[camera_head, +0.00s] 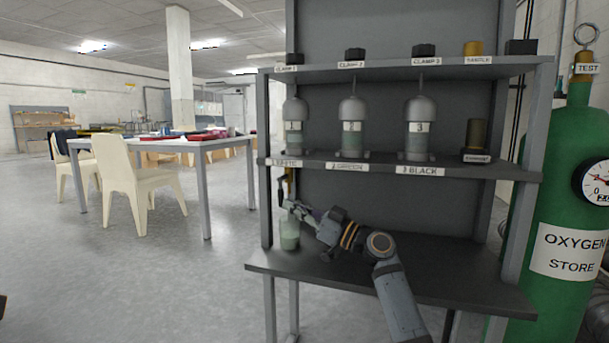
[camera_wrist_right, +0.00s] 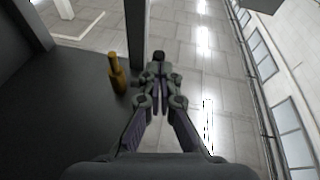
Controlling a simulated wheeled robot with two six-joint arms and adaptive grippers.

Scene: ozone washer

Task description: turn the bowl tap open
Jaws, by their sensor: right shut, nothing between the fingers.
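The bowl tap (camera_head: 290,178) is a small brass piece under the left end of the middle shelf, with a dark lever-like part hanging beside it. In the wrist view the brass tap (camera_wrist_right: 116,74) stands left of my fingers, apart from them. My right gripper (camera_head: 291,206) is shut and empty, just below the tap and in front of the upper part of a pale green glass vessel (camera_head: 289,236). In the wrist view a dark rounded knob (camera_wrist_right: 158,57) shows just beyond my right fingertips (camera_wrist_right: 159,92); I cannot tell whether they touch. My left gripper is out of view.
The shelf rack holds three numbered flasks (camera_head: 351,128) on its middle shelf (camera_head: 450,168) and several caps on top. The lower shelf (camera_head: 440,275) is mostly clear. A green oxygen cylinder (camera_head: 565,190) stands at right. A table (camera_head: 206,170) and chairs stand at left.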

